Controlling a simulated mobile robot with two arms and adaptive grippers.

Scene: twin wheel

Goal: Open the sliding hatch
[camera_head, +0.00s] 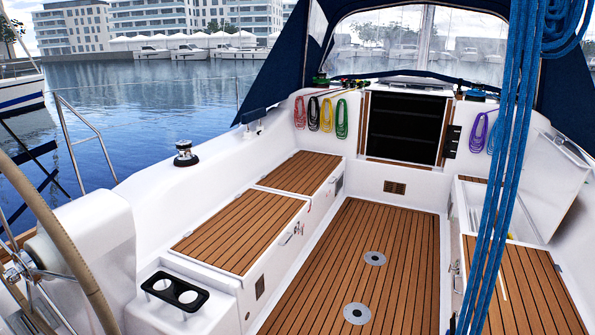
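The companionway (405,128) is in the far cockpit wall, framed in wood. Its front looks dark, with horizontal bands; I cannot tell whether these are boards or steps behind an opening. The sliding hatch seems to be the pale, low surface (414,81) just above it, under the spray hood. It is small and far off, and I cannot tell how far it is open. Neither of my grippers is in view.
The teak cockpit floor (365,235) leads clear to the companionway. Teak-topped benches (240,235) line the left. On the right, a white locker lid (560,185) stands raised. Blue ropes (505,170) hang in front at right. A steering wheel (60,235) is near left.

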